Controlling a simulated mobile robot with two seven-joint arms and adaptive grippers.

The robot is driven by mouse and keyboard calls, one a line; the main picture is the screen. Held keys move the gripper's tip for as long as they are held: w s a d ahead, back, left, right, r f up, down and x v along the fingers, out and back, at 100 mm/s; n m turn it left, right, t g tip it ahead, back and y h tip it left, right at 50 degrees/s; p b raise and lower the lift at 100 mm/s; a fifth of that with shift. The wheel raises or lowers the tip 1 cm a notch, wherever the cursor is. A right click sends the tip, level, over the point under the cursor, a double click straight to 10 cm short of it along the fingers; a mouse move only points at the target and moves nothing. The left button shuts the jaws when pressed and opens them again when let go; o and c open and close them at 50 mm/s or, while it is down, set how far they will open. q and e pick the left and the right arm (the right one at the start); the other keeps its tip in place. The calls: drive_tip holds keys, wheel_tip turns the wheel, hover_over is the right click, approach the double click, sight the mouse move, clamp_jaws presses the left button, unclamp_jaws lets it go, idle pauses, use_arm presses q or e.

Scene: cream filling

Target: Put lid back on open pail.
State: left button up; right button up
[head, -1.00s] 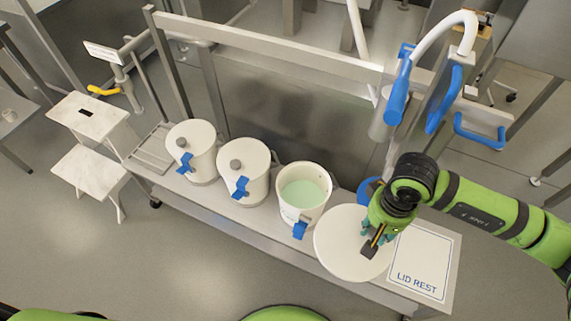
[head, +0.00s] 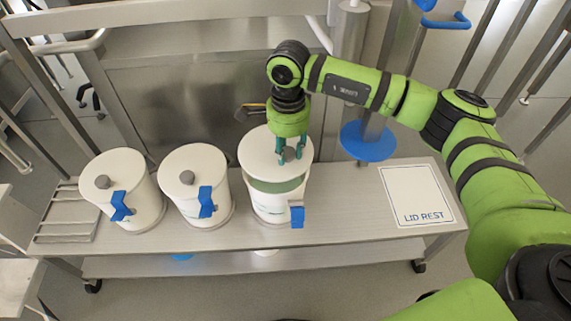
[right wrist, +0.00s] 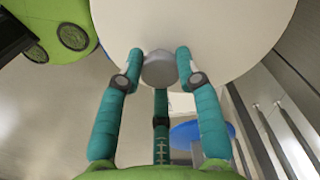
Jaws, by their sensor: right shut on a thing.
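The white round lid (head: 258,146) is over the open pail (head: 270,207), the rightmost of three white pails. A green strip of the pail's inside shows between the lid's front edge and the pail's front rim, so the lid is not flush there. My right gripper (head: 290,154) is shut on the lid's grey knob from above. My left gripper is not in view.
Two lidded pails (head: 130,190) (head: 200,190) stand to the left on the metal bench (head: 340,205). The white LID REST mat (head: 415,193) on the right is empty.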

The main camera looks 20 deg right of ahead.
sight(285, 166)
drive_tip(key=shift+w+a+f+m+b, duration=0.15)
drive_tip(key=shift+w+m+b, duration=0.2)
drive_tip(key=shift+m, duration=0.25)
drive_tip(key=shift+f+b, duration=0.45)
drive_tip(key=shift+f, duration=0.4)
clamp_jaws()
drive_tip(key=shift+f, duration=0.3)
wheel_tip(285, 166, down, 2)
drive_tip(key=shift+f+b, duration=0.1)
drive_tip(key=shift+b, duration=0.75)
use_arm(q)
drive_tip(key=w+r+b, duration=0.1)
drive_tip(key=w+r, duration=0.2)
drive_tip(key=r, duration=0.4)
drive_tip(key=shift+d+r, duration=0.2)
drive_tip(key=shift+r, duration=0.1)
use_arm(e)
drive_tip(key=shift+f, duration=0.8)
use_arm(q)
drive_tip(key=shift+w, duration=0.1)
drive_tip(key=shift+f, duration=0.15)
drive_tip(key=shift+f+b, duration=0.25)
drive_tip(key=shift+b, duration=0.25)
use_arm(e)
drive_tip(key=shift+f, duration=0.15)
